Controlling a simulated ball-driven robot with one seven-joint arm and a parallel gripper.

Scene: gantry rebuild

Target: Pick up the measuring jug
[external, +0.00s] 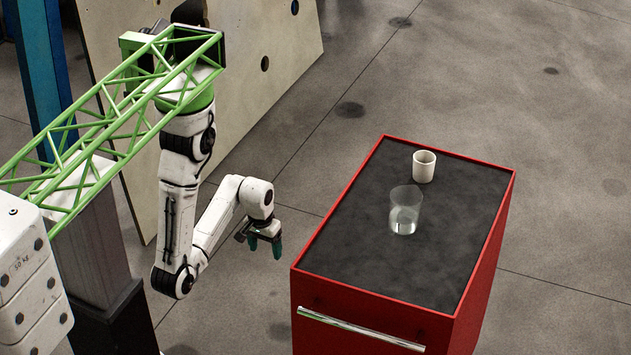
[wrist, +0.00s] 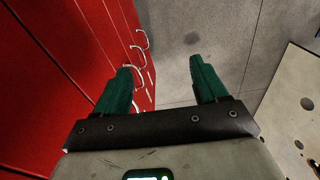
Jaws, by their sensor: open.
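The measuring jug (external: 405,212) is a clear, see-through vessel standing upright on the dark top of a red cabinet (external: 345,262). My gripper (external: 265,248) hangs pointing down to the left of the cabinet, apart from it and well away from the jug. In the wrist view my gripper (wrist: 163,82) shows two green fingers spread apart with nothing between them. The jug is not in the wrist view; the red cabinet side (wrist: 60,60) with its metal handles fills the left there.
A white mug (external: 424,166) stands behind the jug on the same top. The cabinet's raised red rim (external: 340,205) lies between my gripper and the jug. The front of the top is clear. A pale board with holes (external: 240,90) leans behind my arm.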

